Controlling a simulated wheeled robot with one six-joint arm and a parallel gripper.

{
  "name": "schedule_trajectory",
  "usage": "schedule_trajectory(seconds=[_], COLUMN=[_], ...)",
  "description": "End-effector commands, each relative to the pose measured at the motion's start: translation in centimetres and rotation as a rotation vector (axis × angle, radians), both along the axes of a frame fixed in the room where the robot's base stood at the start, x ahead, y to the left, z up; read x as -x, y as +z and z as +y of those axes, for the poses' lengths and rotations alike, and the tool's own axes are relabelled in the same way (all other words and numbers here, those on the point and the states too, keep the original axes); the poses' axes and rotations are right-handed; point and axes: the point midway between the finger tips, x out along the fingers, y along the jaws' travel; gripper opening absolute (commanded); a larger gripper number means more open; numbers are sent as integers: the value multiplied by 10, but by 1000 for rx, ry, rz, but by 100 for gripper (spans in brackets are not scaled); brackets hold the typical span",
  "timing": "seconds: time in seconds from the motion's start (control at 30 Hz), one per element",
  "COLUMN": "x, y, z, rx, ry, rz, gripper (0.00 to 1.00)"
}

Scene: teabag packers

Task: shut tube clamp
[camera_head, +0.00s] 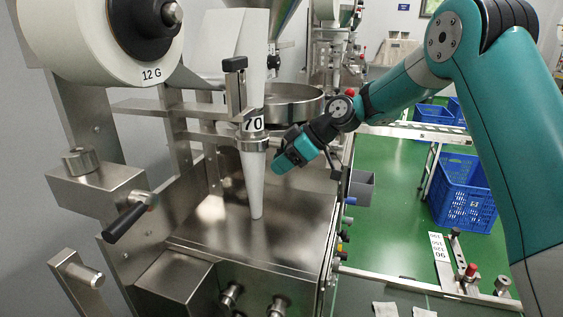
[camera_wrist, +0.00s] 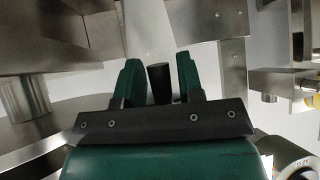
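The tube clamp (camera_head: 253,143) is a metal collar around the pale forming tube (camera_head: 254,180), just below a white label reading 70. My teal gripper (camera_head: 281,164) is close to the right of the collar in the head view, and its fingertips are hard to make out there. In the wrist view my gripper (camera_wrist: 159,75) has its two green fingers apart. A black cylindrical handle (camera_wrist: 160,84) shows between them, with a gap on each side. I cannot tell whether it belongs to the clamp, or whether the clamp is fully shut.
A black-topped upright bar (camera_head: 235,64) stands by the tube. A round metal pan (camera_head: 293,103) is behind my gripper. The steel machine top (camera_head: 215,225) below is clear. A black lever (camera_head: 125,222) sticks out at the left. Blue crates (camera_head: 462,195) stand on the green floor.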

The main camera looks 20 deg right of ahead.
Motion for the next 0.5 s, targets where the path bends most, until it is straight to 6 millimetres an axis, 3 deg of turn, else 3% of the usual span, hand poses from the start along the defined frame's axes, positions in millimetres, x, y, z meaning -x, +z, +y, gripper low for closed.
schedule_trajectory(seconds=[0.33, 0.5], x=[1, 4], y=[0, 12], z=[-1, -15], rx=[1, 2], ry=[1, -2], rz=[0, -1], gripper=[46, 46])
